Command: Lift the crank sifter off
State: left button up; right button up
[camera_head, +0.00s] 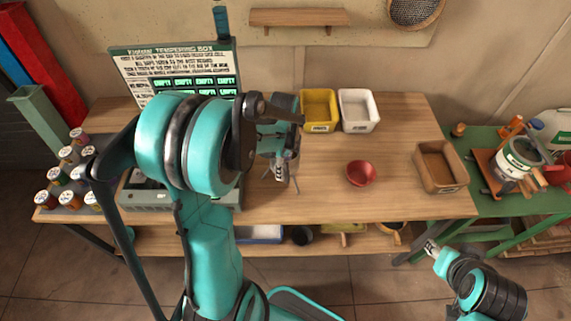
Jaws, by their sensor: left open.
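A round, green-rimmed vessel with a pale label band (517,158) stands at the far right and looks like the crank sifter. I cannot make out a crank clearly. My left gripper (282,188) is open over the middle of the wooden table, far to the left of that vessel, with nothing visible in it. My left arm hides part of the table behind it. My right gripper (432,247) is low in front of the table's right end, apart from the vessel. Its fingers are too small to read.
A red bowl (361,173), a brown wooden box (440,167), a yellow bin (319,110) and a white bin (358,110) stand on the wooden table (400,200). Several jars (69,155) stand at the left. The green table (480,205) is crowded around the vessel.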

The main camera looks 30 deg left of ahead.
pick_arm(q)
notch_tip(320, 180, down, 5)
jog(key=shift+r+b, duration=0.2)
jog(key=shift+b, duration=0.45)
jog(key=shift+r, duration=0.1)
grip_shut()
